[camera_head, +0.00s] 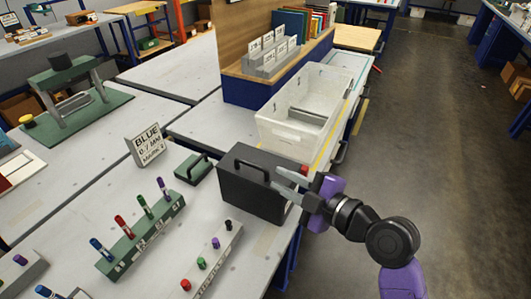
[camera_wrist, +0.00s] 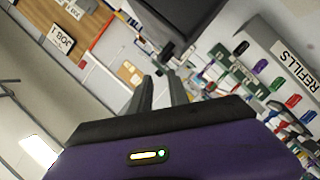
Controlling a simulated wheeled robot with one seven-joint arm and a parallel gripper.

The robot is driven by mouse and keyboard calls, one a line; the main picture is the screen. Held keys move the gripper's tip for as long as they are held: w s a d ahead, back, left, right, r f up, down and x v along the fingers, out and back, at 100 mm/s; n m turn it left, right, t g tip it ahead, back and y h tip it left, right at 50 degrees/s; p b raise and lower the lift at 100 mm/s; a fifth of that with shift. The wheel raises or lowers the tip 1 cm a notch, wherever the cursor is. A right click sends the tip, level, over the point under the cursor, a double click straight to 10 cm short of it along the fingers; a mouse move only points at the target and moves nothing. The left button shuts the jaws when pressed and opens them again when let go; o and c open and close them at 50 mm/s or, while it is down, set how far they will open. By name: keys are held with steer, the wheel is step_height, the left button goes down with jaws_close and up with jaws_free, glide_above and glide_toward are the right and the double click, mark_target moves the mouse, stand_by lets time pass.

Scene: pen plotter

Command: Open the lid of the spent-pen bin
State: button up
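The spent-pen bin appears to be the dark grey box (camera_head: 248,195) at the near table's right edge. Its dark lid lies flat and closed, with an arched black handle (camera_head: 252,166) on top. My gripper (camera_head: 281,180) is at the box's right side, its grey fingers pointing left across the lid's right edge. In the wrist view the fingers (camera_wrist: 160,82) stand apart with a gap between them, and nothing is clearly held. A dark box (camera_wrist: 180,18) fills the top there, with a small black part just beyond the fingertips. Whether the fingers touch the box cannot be told.
A white tub (camera_head: 300,112) stands behind the box. A green block with a handle (camera_head: 193,168) and a sign reading BLUE 0.7 MM MARK 1 (camera_head: 146,145) are to its left. Pen racks (camera_head: 140,235) stand in front. Open floor (camera_head: 430,140) lies to the right.

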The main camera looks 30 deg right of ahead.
mark_target(255, 167)
steer(key=shift+n, duration=0.4)
steer(key=p+x, duration=0.2)
steer(key=x, duration=1)
steer(key=shift+s+a+f, duration=0.15)
steer(key=shift+f, duration=0.05)
jaws_close()
stand_by(0.7)
